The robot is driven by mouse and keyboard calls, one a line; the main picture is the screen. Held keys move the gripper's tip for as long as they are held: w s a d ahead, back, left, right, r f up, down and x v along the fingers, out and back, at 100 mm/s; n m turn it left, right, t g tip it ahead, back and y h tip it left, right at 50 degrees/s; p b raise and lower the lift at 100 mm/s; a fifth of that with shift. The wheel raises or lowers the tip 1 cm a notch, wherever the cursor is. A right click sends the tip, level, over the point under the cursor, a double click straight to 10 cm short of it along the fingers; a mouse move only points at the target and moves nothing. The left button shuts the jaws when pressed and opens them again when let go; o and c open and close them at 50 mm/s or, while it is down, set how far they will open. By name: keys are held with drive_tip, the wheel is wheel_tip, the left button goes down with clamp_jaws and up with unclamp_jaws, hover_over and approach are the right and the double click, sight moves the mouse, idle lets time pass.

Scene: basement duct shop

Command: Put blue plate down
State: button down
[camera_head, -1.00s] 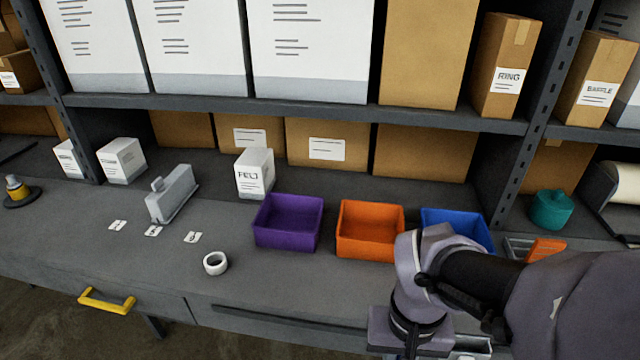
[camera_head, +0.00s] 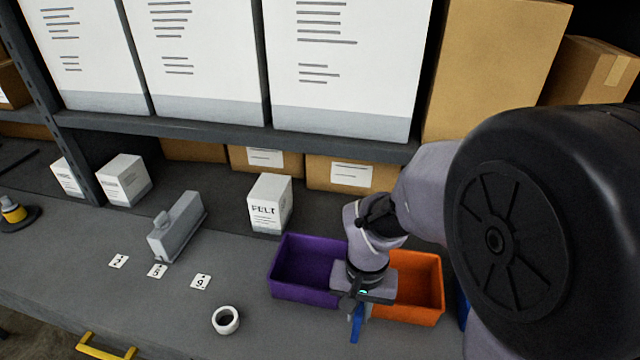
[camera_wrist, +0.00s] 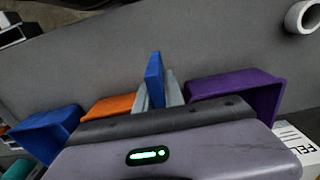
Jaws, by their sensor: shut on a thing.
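My gripper (camera_head: 356,308) is shut on the blue plate (camera_head: 356,326), a small flat blue piece that sticks out below the fingers. In the head view it hangs in front of the line between the purple bin and the orange bin. The wrist view also shows the blue plate (camera_wrist: 154,78) upright between my gripper's grey fingers (camera_wrist: 158,94). I cannot tell how far the plate is above the bench.
A purple bin (camera_head: 292,291), an orange bin (camera_head: 425,316) and a blue bin (camera_wrist: 42,128) stand in a row. A white ring (camera_head: 226,320) lies on the bench front. A grey block-like tool (camera_head: 178,230) and a FELT box (camera_head: 270,203) stand farther back. Bench between cards and ring is clear.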

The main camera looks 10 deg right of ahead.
drive_tip(key=w+f, duration=0.1)
drive_tip(key=f+b, duration=0.1)
drive_tip(key=w+f+b, duration=0.1)
drive_tip(key=f, duration=0.1)
drive_tip(key=shift+w+a, duration=0.3)
drive_tip(key=shift+a, duration=0.1)
drive_tip(key=shift+r, duration=0.15)
drive_tip(key=c, duration=1.9)
unclamp_jaws()
drive_tip(key=shift+f, duration=0.25)
drive_tip(key=o, duration=0.5)
drive_tip(key=shift+c, duration=0.2)
drive_tip(key=shift+r, duration=0.15)
